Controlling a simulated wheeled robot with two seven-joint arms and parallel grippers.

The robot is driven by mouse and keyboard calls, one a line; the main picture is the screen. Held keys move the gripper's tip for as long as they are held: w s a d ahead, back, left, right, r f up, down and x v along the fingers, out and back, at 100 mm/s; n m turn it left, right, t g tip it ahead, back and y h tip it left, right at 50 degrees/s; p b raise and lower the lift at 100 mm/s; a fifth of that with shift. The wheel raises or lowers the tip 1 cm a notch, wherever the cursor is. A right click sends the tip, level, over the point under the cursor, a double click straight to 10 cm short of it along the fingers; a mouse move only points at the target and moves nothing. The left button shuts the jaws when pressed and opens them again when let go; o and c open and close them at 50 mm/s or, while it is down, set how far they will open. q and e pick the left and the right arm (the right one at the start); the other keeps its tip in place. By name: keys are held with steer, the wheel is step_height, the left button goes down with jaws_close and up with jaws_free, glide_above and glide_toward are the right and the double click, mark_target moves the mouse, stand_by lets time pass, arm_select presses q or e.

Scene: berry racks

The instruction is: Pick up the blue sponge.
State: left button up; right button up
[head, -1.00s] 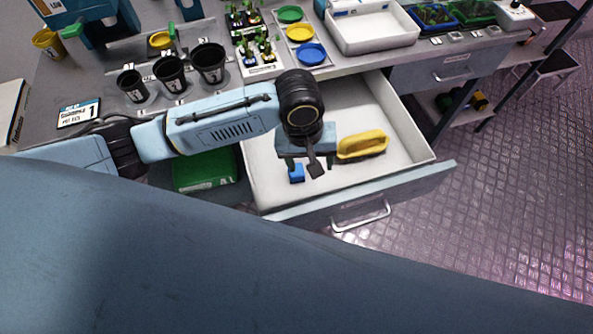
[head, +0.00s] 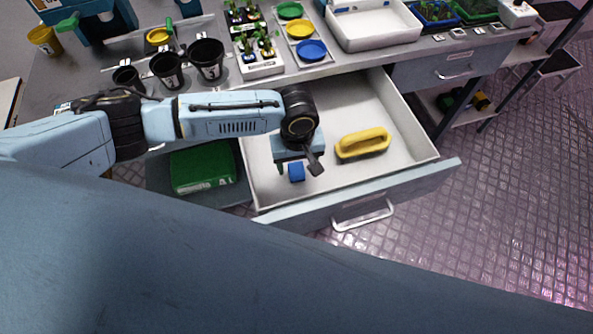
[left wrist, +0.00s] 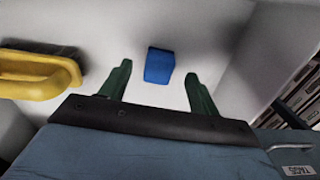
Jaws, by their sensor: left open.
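The blue sponge (head: 297,172) is a small block lying on the white floor of the open drawer (head: 410,150). In the left wrist view the sponge (left wrist: 159,65) lies just beyond the fingertips, between their lines and apart from them. My left gripper (head: 298,170) reaches down into the drawer over the sponge, and its fingers partly frame it in the head view. In the left wrist view its two dark green fingers (left wrist: 157,82) are spread with nothing between them. My right gripper is not in view.
A yellow brush-like item (head: 362,143) lies in the drawer, right of the sponge. The drawer's front panel (head: 425,188) stands close on the near side. A green box (head: 202,170) is left of the drawer. Pots, seedling trays and coloured dishes stand on the bench above.

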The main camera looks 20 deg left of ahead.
mark_target(297, 171)
arm_select(q)
step_height(297, 171, down, 4)
steer(key=shift+b, duration=0.45)
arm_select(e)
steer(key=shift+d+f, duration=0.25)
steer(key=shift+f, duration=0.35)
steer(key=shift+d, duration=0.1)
